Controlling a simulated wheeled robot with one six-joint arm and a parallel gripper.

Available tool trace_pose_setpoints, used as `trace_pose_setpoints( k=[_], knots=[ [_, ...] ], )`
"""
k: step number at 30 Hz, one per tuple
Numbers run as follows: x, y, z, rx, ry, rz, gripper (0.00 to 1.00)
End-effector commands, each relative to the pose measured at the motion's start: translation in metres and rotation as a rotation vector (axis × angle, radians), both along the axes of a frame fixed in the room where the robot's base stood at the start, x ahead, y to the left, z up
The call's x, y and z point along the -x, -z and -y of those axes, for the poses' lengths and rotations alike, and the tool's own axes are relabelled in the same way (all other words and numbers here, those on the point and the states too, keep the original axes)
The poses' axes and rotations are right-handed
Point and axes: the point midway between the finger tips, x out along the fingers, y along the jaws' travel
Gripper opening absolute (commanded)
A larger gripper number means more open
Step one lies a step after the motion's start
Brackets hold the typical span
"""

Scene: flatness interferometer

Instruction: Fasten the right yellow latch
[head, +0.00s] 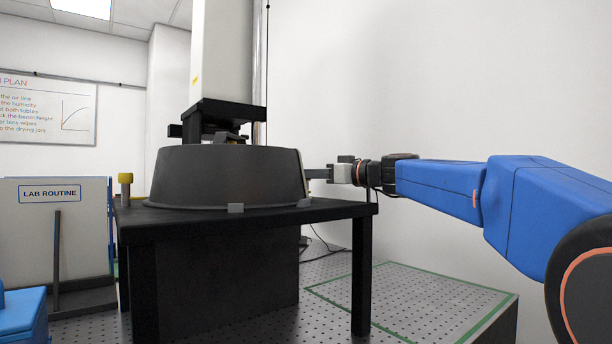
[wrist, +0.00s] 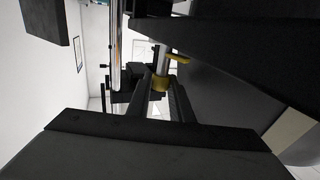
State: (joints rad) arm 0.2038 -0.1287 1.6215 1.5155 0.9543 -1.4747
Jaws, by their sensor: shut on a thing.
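The right yellow latch (wrist: 160,84) shows in the wrist view between my two dark fingertips, beside a silver post. A yellow tab (wrist: 178,58) shows just above it. My gripper (wrist: 160,95) is shut on the latch. In the head view my gripper (head: 316,173) reaches in from the right, level with the right side of the dark round housing (head: 228,175). The latch itself is hidden there, so its exact angle cannot be told. A yellow-topped post (head: 125,180) stands at the left of the housing.
The housing sits on a black table (head: 250,217) under a tall pale column (head: 222,50). A white panel labelled LAB ROUTINE (head: 50,225) and a blue box (head: 22,315) stand at left. A green-edged perforated plate (head: 415,300) lies low at right. The space behind my arm is bare wall.

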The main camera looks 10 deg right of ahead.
Motion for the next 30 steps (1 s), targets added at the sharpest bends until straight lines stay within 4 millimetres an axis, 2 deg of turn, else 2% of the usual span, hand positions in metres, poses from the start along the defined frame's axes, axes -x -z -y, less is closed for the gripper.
trace_pose_setpoints(
  k=[9,22,23,24,30],
  knots=[
    [0.0001,0.0001,-0.0003,0.000,0.090,0.000,0.00],
    [-0.0002,0.0001,0.0002,0.000,0.100,0.000,0.00],
    [-0.0003,0.0001,0.0003,0.000,0.100,0.000,0.24],
    [-0.0002,0.0001,0.0002,0.000,0.100,0.000,0.27],
    [-0.0001,0.0000,0.0001,0.001,0.099,0.001,0.27]
  ],
)
